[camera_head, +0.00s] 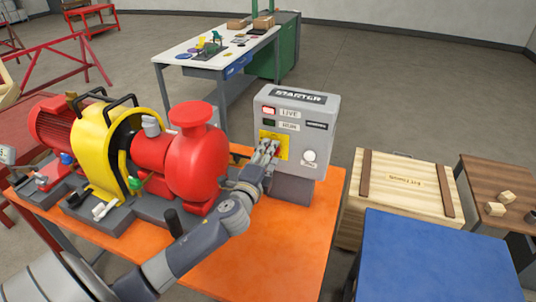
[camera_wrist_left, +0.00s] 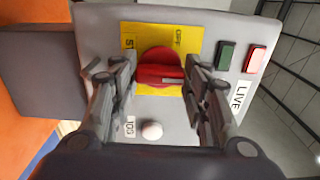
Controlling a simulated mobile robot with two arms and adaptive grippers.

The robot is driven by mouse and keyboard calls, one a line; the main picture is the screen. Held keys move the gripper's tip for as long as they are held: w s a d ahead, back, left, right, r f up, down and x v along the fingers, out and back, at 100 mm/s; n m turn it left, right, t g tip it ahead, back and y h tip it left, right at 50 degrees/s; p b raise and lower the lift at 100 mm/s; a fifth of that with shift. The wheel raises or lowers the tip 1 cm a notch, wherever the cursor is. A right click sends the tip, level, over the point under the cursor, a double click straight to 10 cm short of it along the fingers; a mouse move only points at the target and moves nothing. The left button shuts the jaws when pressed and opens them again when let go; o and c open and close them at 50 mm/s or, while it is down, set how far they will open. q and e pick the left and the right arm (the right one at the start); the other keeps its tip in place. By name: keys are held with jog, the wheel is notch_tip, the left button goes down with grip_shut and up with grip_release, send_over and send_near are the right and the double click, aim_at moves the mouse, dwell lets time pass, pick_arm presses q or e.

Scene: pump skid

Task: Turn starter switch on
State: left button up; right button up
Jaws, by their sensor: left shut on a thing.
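The grey starter box (camera_head: 325,112) stands on the orange skid table and carries a yellow plate (camera_head: 283,152) on its front. In the left wrist view the red rotary starter switch (camera_wrist_left: 158,68) sits on the yellow plate (camera_wrist_left: 130,40). My left gripper (camera_head: 268,150) is at the switch, and in the wrist view its two fingers (camera_wrist_left: 158,80) are on either side of the red handle, shut on it. A red lamp labelled LIVE (camera_wrist_left: 256,58), a dark green lamp (camera_wrist_left: 226,54) and a white JOG button (camera_wrist_left: 152,130) show on the box. My right gripper is not in view.
A red and yellow pump with motor (camera_head: 195,160) stands left of the box on the orange table (camera_head: 255,262). A wooden crate (camera_head: 403,195) and a blue-topped table (camera_head: 435,260) are at the right. A white workbench (camera_head: 210,55) stands behind on open floor.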

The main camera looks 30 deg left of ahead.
pick_arm(q)
jog(key=shift+r, duration=0.1)
dwell(0.3)
jog(key=o, duration=1.1)
jog(key=shift+c, duration=0.2)
jog(key=shift+w, duration=0.1)
jog(key=v, duration=1.2)
